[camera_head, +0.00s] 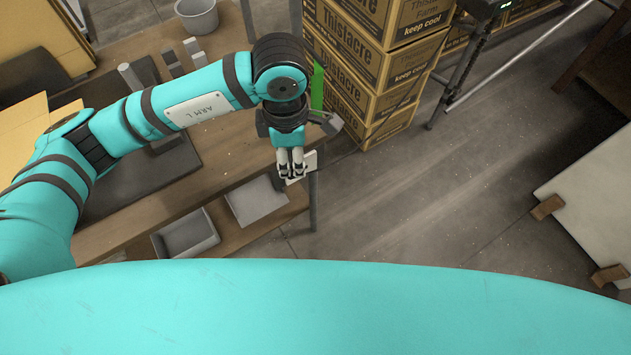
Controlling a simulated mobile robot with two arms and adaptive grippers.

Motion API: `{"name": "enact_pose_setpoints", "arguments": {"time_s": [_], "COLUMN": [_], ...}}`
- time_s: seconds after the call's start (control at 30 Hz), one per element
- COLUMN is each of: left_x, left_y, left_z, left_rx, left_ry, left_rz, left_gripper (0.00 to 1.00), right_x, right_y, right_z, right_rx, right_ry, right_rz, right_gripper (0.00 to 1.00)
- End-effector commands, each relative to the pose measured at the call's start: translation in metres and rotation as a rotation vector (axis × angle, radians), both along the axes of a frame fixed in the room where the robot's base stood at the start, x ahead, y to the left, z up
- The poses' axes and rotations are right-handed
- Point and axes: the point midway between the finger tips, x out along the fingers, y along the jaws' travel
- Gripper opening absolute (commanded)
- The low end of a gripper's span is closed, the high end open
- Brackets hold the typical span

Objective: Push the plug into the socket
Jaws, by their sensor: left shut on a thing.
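My left gripper (291,170) reaches down at the right end of the wooden bench. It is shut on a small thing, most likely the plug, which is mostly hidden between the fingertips. A pale, flat plate (311,160), which looks like the socket, is right beside the fingertips at the bench's edge. The gripper partly covers it. I cannot tell whether the plug touches the socket or is inside it. My right gripper is not in view.
Stacked Thistlacre boxes (385,75) stand behind the gripper, with a green upright piece (317,87) near the wrist. Floor (420,190) is clear to the right.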

Motion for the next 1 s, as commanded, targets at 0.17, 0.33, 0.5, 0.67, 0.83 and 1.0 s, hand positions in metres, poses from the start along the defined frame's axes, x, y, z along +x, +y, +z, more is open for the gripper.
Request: {"name": "enact_pose_setpoints", "arguments": {"time_s": [0.17, 0.33, 0.5, 0.67, 0.83, 1.0], "left_x": [0.008, 0.014, 0.016, 0.017, 0.017, 0.017], "left_y": [0.036, 0.071, 0.104, 0.124, 0.132, 0.133], "left_z": [-0.006, -0.014, -0.02, -0.023, -0.025, -0.026], "left_rx": [0.001, -0.004, -0.004, -0.003, -0.001, -0.001], "left_ry": [0.007, 0.004, 0.003, -0.001, -0.004, -0.004], "left_rz": [-0.421, -0.883, -1.292, -1.55, -1.667, -1.68], "left_gripper": [0.1, 0.1, 0.1, 0.1, 0.1, 0.1], "right_x": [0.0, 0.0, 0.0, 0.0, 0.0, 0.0], "right_y": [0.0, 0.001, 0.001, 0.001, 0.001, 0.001], "right_z": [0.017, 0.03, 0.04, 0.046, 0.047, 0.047], "right_rx": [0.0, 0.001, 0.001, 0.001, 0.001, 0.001], "right_ry": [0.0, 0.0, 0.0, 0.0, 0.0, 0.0], "right_rz": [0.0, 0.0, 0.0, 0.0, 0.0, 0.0], "right_gripper": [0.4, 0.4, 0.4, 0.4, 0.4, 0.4]}}
